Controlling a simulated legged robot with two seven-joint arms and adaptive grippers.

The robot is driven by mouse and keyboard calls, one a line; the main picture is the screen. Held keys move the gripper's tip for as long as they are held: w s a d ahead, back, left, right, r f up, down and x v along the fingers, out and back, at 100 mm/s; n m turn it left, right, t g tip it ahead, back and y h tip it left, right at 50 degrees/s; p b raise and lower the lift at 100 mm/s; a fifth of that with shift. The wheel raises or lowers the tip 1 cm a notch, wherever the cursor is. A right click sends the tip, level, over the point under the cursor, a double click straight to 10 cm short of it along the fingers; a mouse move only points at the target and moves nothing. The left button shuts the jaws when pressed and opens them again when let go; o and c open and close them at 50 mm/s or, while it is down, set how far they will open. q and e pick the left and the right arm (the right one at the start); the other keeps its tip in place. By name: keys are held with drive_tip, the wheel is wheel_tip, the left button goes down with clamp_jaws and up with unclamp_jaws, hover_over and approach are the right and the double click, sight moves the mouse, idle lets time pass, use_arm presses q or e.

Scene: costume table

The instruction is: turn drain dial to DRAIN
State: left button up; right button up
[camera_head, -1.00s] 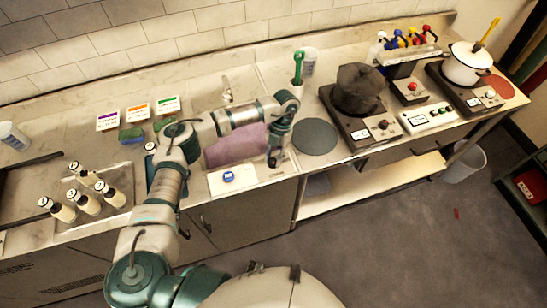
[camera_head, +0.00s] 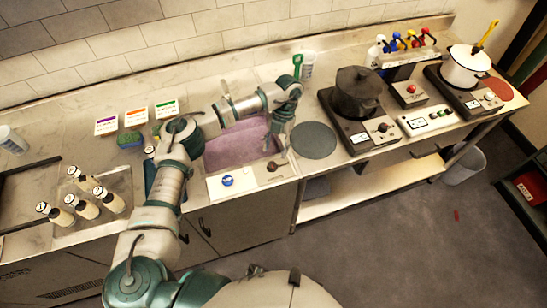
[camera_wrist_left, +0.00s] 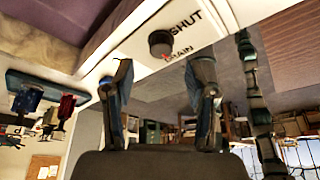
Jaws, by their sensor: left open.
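The drain dial is a small dark knob (camera_head: 272,166) at the right end of the white panel on the sink's front edge. In the left wrist view the knob (camera_wrist_left: 160,43) sits between the words SHUT and DRAIN, with a small red mark by DRAIN. I cannot tell where it points. My left gripper (camera_head: 278,148) hangs just behind and above the dial, over the sink's right end. In the left wrist view its two fingers (camera_wrist_left: 160,78) are spread apart and empty, on either side of the knob's line, apparently not touching it. My right gripper is out of view.
A blue knob (camera_head: 228,180) sits left on the same panel. The sink basin (camera_head: 235,148) holds purplish liquid. A round dark mat (camera_head: 314,140) and a burner with a dark pot (camera_head: 358,92) lie right. Several bottles (camera_head: 85,195) stand left.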

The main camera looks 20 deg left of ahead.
use_arm(q)
drive_tip(key=v, duration=0.6)
drive_tip(key=shift+d, duration=0.1)
idle(0.3)
